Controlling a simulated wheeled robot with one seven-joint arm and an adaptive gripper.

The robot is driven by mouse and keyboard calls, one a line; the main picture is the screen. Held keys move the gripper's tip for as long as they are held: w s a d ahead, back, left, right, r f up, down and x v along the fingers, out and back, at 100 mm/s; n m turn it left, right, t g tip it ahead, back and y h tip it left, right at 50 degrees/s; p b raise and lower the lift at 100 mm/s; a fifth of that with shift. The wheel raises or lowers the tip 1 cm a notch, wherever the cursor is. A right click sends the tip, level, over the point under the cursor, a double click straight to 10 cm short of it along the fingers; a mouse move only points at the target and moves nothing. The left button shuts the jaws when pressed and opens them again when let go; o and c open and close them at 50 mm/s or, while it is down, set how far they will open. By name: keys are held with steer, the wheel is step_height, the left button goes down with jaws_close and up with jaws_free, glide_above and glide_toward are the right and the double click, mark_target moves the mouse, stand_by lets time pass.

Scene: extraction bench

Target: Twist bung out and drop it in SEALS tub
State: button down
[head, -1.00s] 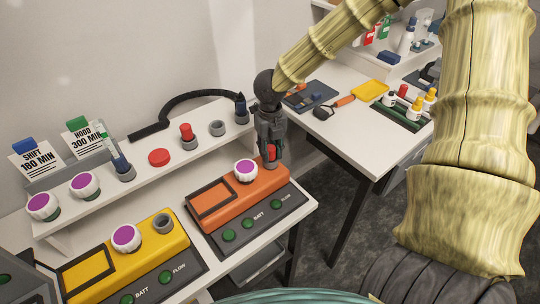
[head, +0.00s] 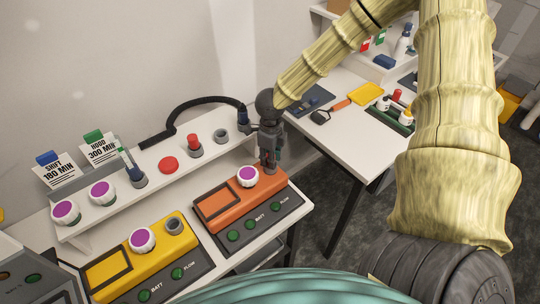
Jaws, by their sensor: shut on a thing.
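My gripper (head: 269,159) points down over the right end of the orange unit (head: 228,205), beside its purple-topped white knob (head: 248,176). It is shut on the bung, which is mostly hidden behind the fingers; only a dark reddish patch shows between them. I cannot tell whether the bung is still seated in the unit's port or lifted. No tub with a readable SEALS label is in view.
A yellow unit (head: 150,262) with an open grey port (head: 174,224) stands to the left. The shelf behind holds a red plug in a grey holder (head: 195,149), an empty grey holder (head: 221,136) and a black hose (head: 195,104). A side table (head: 345,150) lies to the right.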

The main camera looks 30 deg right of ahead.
steer(key=n, duration=0.2)
steer(key=shift+n, duration=0.4)
steer(key=n, duration=0.6)
steer(key=shift+n, duration=0.4)
steer(key=c, duration=1.1)
jaws_free()
steer(key=shift+d, duration=0.1)
steer(key=m, duration=0.4)
steer(key=shift+m, duration=0.3)
steer(key=m, duration=0.4)
steer(key=shift+m, duration=0.3)
steer(key=m+b, duration=0.1)
steer(key=m, duration=0.3)
steer(key=shift+b, duration=0.3)
steer(key=m+b, duration=0.1)
steer(key=m, duration=0.4)
